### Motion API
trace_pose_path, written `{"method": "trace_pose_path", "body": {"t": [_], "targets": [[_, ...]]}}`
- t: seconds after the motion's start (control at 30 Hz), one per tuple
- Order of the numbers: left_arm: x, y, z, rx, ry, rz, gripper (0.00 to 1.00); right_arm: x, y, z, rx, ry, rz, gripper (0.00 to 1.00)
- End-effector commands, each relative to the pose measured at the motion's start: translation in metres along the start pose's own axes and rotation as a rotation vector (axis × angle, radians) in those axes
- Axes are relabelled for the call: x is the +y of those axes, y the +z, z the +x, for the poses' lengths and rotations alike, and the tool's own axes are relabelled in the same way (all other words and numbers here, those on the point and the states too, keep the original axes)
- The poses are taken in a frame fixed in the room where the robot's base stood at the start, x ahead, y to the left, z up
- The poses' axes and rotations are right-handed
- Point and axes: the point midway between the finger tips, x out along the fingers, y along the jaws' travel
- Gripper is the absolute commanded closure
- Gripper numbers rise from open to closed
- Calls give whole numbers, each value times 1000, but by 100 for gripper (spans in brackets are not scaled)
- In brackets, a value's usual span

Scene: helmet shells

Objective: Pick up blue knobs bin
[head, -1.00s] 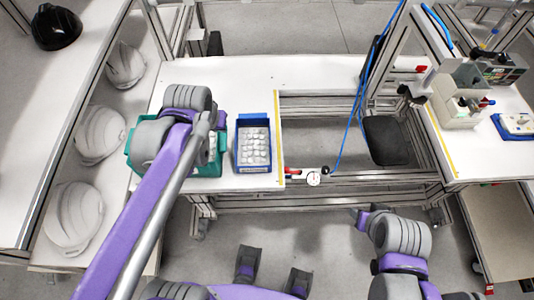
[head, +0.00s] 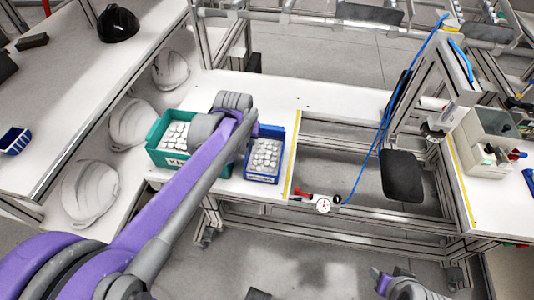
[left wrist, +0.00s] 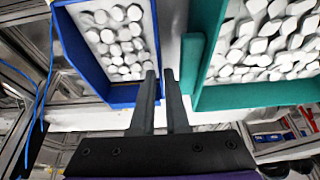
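The blue bin (head: 279,146) holds several small white knobs and stands on the white table, just right of a green bin (head: 161,128). In the left wrist view the blue bin (left wrist: 83,65) is at upper left and the green bin (left wrist: 250,97) at upper right. My left gripper (left wrist: 160,76) has its two fingers a small gap apart, at the blue bin's wall facing the green bin. I cannot tell whether they touch that wall. In the head view my arm hides this gripper. My right gripper (head: 384,284) is low at the right, its fingers unclear.
The green bin, also full of white parts, stands close beside the blue one. White helmet shells (head: 90,190) lie on a shelf at left. A gauge (head: 323,205) and blue hose (head: 377,130) are right of the blue bin. The table behind the bins is clear.

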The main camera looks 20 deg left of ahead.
Motion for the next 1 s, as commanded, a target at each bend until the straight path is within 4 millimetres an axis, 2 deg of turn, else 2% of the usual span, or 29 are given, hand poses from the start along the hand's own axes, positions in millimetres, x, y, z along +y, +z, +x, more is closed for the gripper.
{"method": "trace_pose_path", "body": {"t": [0.23, 0.5, 1.0], "targets": [[0, -1, 22, 0, 0, 0, 88, 0, 1, 2, -1, 0, 0, 50], [-1, -4, 60, 0, 0, 1, 88, 0, 3, 4, -2, 0, 0, 50], [-1, -4, 65, 0, 0, 1, 88, 0, 4, 5, -2, 0, 0, 50]]}}
